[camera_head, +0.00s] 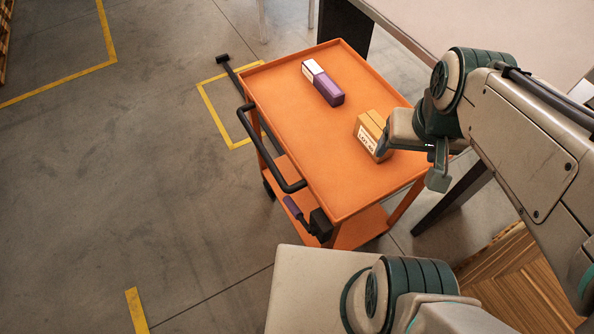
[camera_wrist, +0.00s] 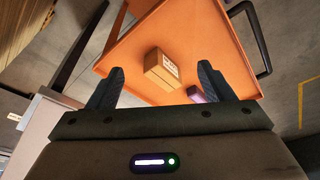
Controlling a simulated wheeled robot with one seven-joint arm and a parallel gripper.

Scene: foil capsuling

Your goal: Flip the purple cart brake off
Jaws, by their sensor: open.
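The orange cart (camera_head: 290,130) stands in the middle of the head view, with a black push handle (camera_head: 262,150) on its left side. The purple brake lever (camera_head: 293,208) sits at the cart's near left corner, slanting up and left from a black block (camera_head: 320,224). My gripper (camera_wrist: 160,70) is open and empty, its two dark fingers spread in the wrist view. In the head view it is over the cart's right side, well away from the brake, partly hiding a tan box. The brake cannot be made out in the wrist view.
On the cart top lie a tan labelled box (camera_head: 371,132) and a purple-and-white box (camera_head: 323,83). A dark bar (camera_head: 228,70) sticks out past the cart's far left. A pale table (camera_head: 490,35) is at upper right. The floor left of the cart is clear.

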